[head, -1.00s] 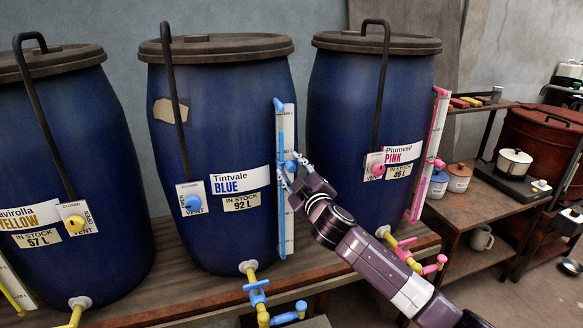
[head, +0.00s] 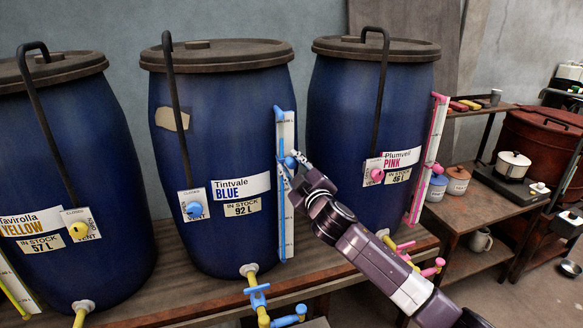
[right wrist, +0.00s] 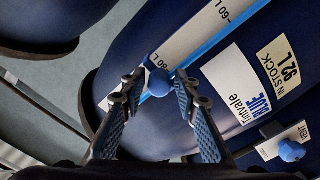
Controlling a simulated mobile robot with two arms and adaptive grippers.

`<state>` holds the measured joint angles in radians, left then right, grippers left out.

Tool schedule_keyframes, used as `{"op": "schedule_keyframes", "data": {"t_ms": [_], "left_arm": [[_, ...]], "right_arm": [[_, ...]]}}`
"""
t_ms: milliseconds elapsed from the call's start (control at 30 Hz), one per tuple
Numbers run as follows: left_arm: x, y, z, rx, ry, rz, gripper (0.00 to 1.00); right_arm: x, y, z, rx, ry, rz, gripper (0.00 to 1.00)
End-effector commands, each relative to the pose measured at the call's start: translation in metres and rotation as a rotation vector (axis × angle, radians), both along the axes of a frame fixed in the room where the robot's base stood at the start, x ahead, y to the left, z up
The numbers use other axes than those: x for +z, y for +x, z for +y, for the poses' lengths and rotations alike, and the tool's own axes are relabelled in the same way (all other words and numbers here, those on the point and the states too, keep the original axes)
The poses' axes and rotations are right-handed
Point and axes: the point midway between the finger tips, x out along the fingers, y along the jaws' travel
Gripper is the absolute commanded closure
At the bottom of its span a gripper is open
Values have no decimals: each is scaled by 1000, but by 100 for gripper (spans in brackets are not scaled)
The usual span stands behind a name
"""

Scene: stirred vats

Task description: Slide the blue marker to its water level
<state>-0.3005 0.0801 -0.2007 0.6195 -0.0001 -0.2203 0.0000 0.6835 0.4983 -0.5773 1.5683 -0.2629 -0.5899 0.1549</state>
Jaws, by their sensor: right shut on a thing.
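The blue marker (head: 290,162) is a round blue knob on the upright gauge (head: 289,225) at the right side of the Tintvale BLUE vat (head: 225,120). The gauge is a white scale board with a blue strip along it. I cannot make out the water level on it. My right gripper (head: 296,164) is shut on the marker. In the right wrist view the marker (right wrist: 159,83) sits between the fingertips (right wrist: 160,86), against the strip, with scale marks 60 and 80 above it. The label (head: 241,208) reads 92 L. My left gripper is not in view.
The yellow vat (head: 60,150) stands at left and the pink vat (head: 350,110) at right, with its pink gauge (head: 428,150) beside my right arm. A blue vent knob (head: 194,209) and a blue tap (head: 257,298) are on the blue vat. A shelf with pots stands at right.

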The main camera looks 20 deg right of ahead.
Motion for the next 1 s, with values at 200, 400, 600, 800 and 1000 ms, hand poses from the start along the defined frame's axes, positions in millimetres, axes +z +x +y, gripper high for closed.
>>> {"op": "schedule_keyframes", "data": {"t_ms": [200, 400, 600, 800, 1000], "left_arm": [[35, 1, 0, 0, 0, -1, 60], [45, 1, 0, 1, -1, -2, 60], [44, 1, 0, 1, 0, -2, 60], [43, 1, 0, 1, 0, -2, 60], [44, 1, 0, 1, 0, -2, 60]], "right_arm": [[46, 0, 1, 1, 14, -2, 100], [59, 0, 1, 1, 14, -2, 100], [59, 0, 1, 2, 15, -2, 100], [58, 0, 1, 2, 15, -2, 66], [58, 0, 1, 1, 9, -1, 63]]}}
